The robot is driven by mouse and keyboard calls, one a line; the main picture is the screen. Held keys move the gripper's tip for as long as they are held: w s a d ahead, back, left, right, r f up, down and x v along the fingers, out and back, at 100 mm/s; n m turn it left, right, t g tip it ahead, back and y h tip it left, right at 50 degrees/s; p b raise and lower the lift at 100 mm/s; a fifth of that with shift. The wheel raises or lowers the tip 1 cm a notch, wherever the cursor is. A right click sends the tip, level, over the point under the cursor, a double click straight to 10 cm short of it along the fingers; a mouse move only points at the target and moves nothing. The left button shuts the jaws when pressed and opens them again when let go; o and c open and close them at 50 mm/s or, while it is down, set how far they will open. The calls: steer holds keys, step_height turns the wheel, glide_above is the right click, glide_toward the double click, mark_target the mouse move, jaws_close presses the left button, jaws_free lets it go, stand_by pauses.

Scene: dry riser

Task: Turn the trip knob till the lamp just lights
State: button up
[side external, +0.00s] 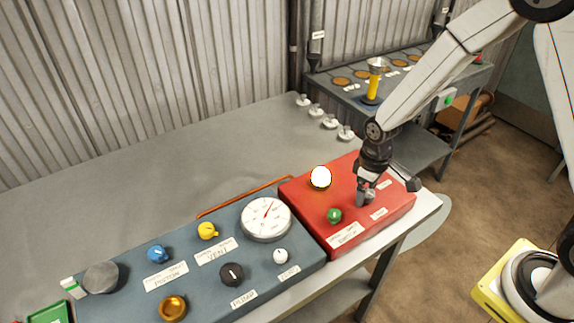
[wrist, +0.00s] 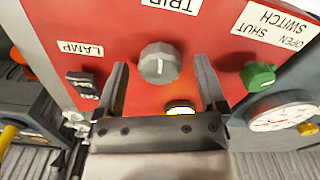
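The trip knob (wrist: 158,64) is grey and round with a white pointer line, on the red box (side external: 350,228) below a TRIP label. My gripper (wrist: 160,70) is open. Its fingers stand on either side of the knob, with a visible gap on both sides in the wrist view. In the side view my gripper (side external: 366,193) is low over the box and mostly hides the knob. The lamp (side external: 320,177) is a round dome at the box's back left, glowing bright white. It also shows in the wrist view (wrist: 180,108), partly behind my gripper.
A green knob (side external: 334,215) is on the red box. A black switch (wrist: 83,84) sits by the LAMP label. The blue-grey panel (side external: 205,275) at left holds several knobs and a dial gauge (side external: 266,218). A side bench (side external: 400,100) stands behind.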

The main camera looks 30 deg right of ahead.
steer(key=shift+r, duration=0.15)
steer(key=shift+r, duration=3.75)
steer(key=s+d+r+m+t, duration=0.1)
steer(key=s+m+t, duration=0.1)
steer(key=s, duration=0.7)
steer(key=shift+d+r+m+t, duration=0.25)
steer(key=shift+r+m+t, duration=0.05)
steer(key=shift+m, duration=0.6)
